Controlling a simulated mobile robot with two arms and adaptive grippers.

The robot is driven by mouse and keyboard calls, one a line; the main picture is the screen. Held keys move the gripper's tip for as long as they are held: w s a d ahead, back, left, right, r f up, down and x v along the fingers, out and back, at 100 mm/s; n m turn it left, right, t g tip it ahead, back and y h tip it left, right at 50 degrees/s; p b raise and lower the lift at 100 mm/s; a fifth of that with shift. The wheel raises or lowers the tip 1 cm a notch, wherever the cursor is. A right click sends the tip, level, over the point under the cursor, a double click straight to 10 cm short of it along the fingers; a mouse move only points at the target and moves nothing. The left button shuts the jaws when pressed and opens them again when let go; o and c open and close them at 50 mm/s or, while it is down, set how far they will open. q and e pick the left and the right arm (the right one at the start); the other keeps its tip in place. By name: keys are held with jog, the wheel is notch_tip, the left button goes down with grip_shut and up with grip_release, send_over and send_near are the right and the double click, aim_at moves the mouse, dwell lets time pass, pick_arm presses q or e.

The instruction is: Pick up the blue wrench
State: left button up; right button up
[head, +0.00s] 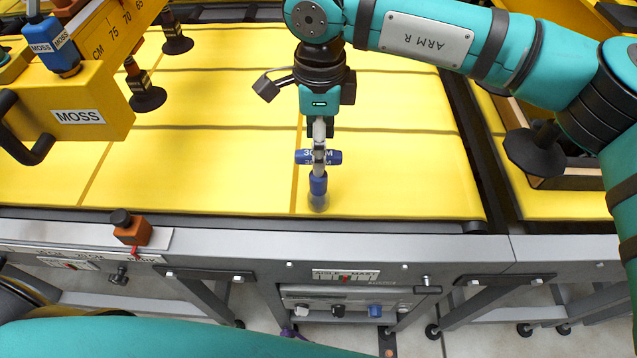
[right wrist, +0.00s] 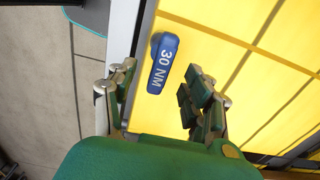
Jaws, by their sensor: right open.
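The blue wrench (head: 318,185) appears to stand upright near the front edge of the yellow conveyor belt. It has a short blue crossbar marked 30 NM and a blue body below it. In the right wrist view the blue marked bar (right wrist: 162,65) lies over the yellow surface. My right gripper (head: 318,146) is directly above the wrench, pointing down. Its jaws (right wrist: 160,86) are open, one finger on each side of the bar's lower end; I cannot tell if they touch it. The gripper partly hides the top of the wrench. My left gripper is not in view.
A yellow lifter beam (head: 80,115) marked MOSS is at the left, with black suction cups (head: 148,97). Another black cup (head: 535,150) hangs at the right under my right arm. An orange box (head: 132,230) with a knob sits on the grey front rail (head: 400,240).

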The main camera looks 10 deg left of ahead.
aim_at(318, 181)
jog(key=shift+f+p, duration=0.3)
jog(key=shift+p, duration=0.05)
notch_tip(318, 181, down, 4)
jog(key=shift+r+p, duration=0.15)
jog(key=shift+p, duration=0.95)
jog(key=shift+a+f, duration=0.1)
jog(key=shift+f, duration=0.35)
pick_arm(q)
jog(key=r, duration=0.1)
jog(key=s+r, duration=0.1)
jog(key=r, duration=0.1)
pick_arm(e)
grip_shut()
